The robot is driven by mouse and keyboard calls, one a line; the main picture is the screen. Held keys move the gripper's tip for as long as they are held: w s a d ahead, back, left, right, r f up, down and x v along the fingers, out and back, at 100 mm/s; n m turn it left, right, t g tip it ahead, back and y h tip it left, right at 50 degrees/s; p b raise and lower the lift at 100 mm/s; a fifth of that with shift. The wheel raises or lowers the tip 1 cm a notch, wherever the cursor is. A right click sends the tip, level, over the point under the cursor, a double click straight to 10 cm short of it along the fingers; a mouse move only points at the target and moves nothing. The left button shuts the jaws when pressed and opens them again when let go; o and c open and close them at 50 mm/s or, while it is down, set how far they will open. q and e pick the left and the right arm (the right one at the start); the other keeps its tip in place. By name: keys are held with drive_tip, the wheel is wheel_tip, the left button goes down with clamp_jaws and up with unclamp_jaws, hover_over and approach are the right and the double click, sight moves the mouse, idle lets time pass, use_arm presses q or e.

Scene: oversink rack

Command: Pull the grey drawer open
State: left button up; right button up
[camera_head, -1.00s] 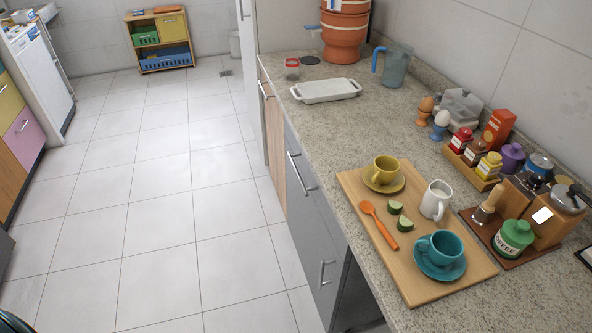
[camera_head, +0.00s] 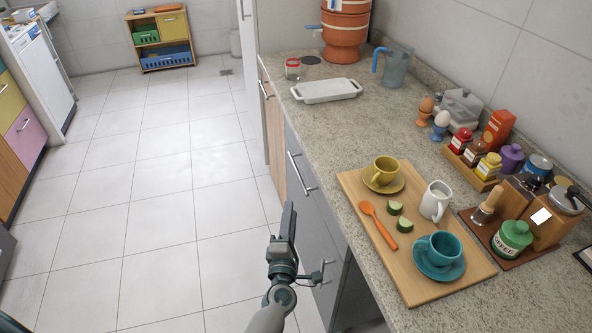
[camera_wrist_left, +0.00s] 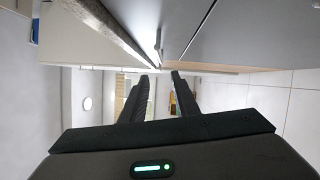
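The grey drawer (camera_head: 316,212) is in the cabinet front under the counter, with a slim metal handle (camera_head: 301,172). Its front looks flush with the cabinet. My left gripper (camera_head: 289,207) is upright in front of the grey cabinet, nearer the camera than the drawer handle and apart from it. In the left wrist view, the two dark fingers of my left gripper (camera_wrist_left: 160,76) are apart with nothing between them. The drawer front (camera_wrist_left: 180,22) and its handle (camera_wrist_left: 158,42) show beyond the fingertips. My right gripper is not in view.
A lower handle (camera_head: 325,272) on the grey cabinet is close to my left wrist. The counter (camera_head: 330,128) above holds a wooden board (camera_head: 433,290) with cups. The tiled floor (camera_head: 160,230) to the left is clear.

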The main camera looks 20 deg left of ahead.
sight(296, 169)
use_arm(q)
drive_tip(key=shift+w, duration=0.1)
drive_tip(key=x, duration=1.7)
drive_tip(key=shift+w, duration=0.1)
clamp_jaws()
